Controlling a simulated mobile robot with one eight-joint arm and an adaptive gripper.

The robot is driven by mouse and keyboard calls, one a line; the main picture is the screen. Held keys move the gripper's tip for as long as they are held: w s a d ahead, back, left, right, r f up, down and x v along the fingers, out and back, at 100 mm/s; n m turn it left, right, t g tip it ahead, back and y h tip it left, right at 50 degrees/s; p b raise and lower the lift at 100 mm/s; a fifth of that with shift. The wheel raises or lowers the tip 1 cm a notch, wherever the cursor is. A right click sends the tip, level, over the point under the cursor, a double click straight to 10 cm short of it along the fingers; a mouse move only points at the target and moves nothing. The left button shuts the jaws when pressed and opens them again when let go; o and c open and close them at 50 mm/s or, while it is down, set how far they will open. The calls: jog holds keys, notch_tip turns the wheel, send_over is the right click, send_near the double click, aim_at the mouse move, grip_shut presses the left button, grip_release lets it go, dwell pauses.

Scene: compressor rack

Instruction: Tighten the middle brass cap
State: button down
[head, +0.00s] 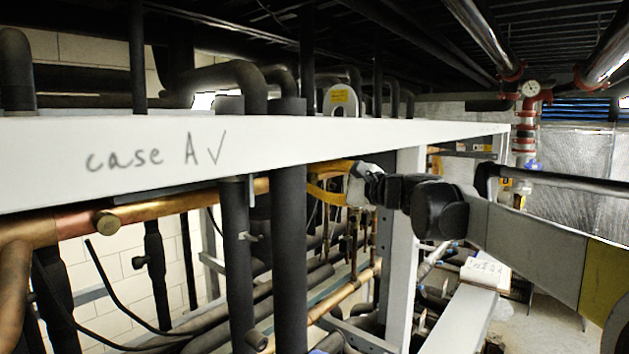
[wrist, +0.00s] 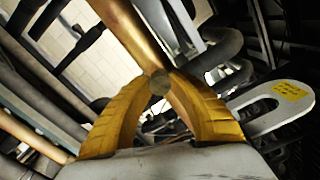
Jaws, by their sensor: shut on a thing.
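The brass cap (wrist: 160,82) in the wrist view is a small round end on a copper pipe (wrist: 130,30). My gripper (wrist: 160,78) has its two yellow fingers closed around this cap, one tip on each side. In the head view my gripper (head: 315,182) reaches in from the right, just under the white beam, beside the copper pipe (head: 190,206). The cap in its fingers is hidden there. Another brass cap (head: 105,222) sits on the same pipe at the left, with nothing touching it. A similar round end (head: 257,341) shows on a lower pipe.
The white beam (head: 200,150), marked "case A" with a tick, runs just above the gripper. Black insulated pipes (head: 289,240) stand upright to its left. A white post (head: 398,260) stands close to my arm. A white slotted bracket (wrist: 270,105) with a yellow label is near the right finger.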

jog(key=shift+m, duration=0.3)
jog(key=c, duration=1.2)
grip_release()
jog(key=shift+d, duration=0.1)
jog(key=v, duration=1.2)
jog(key=shift+s, duration=0.1)
